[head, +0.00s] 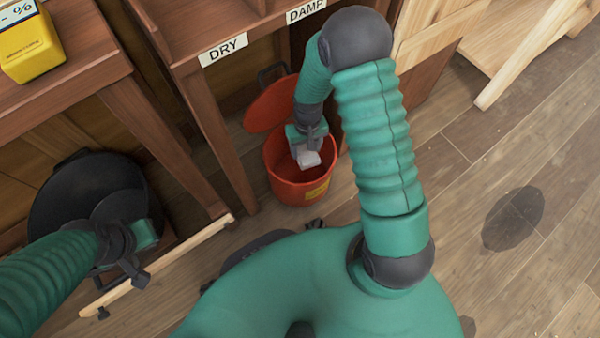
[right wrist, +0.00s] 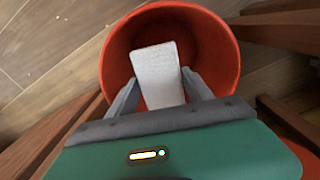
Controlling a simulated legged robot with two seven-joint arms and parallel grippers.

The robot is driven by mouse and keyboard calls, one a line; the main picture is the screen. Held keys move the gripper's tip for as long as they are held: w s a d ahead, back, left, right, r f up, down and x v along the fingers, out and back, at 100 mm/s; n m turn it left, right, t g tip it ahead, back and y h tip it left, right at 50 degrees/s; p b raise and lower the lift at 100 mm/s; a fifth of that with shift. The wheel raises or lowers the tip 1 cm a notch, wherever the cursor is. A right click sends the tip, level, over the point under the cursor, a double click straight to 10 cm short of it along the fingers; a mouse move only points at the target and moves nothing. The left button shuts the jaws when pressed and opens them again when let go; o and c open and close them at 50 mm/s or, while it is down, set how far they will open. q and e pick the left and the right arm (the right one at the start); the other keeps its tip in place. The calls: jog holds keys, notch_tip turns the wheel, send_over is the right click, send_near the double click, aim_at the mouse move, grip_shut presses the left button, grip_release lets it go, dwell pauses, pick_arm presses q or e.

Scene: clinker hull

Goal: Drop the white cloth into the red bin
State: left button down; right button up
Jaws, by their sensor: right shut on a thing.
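The white cloth (head: 308,160) is a small pale folded piece. My right gripper (head: 304,148) is shut on it and holds it over the open mouth of the red bin (head: 300,192). In the right wrist view the cloth (right wrist: 157,72) sticks out between the two grey fingers (right wrist: 160,96), with the bin's round rim (right wrist: 112,62) around it. The bin stands on the floor, its red lid (head: 270,106) tilted back behind it. My left gripper (head: 132,268) is at the lower left, away from the bin; its fingers are too unclear to tell open from shut.
Wooden furniture with labels DRY (head: 223,49) and DAMP (head: 306,10) stands close behind the bin. A black round container (head: 75,185) is at the left, near a pale wooden strip (head: 185,248). A yellow box (head: 30,45) sits on the left bench.

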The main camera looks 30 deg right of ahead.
jog(key=o, duration=1.4)
notch_tip(320, 180, up, 12)
jog(key=p, duration=0.7)
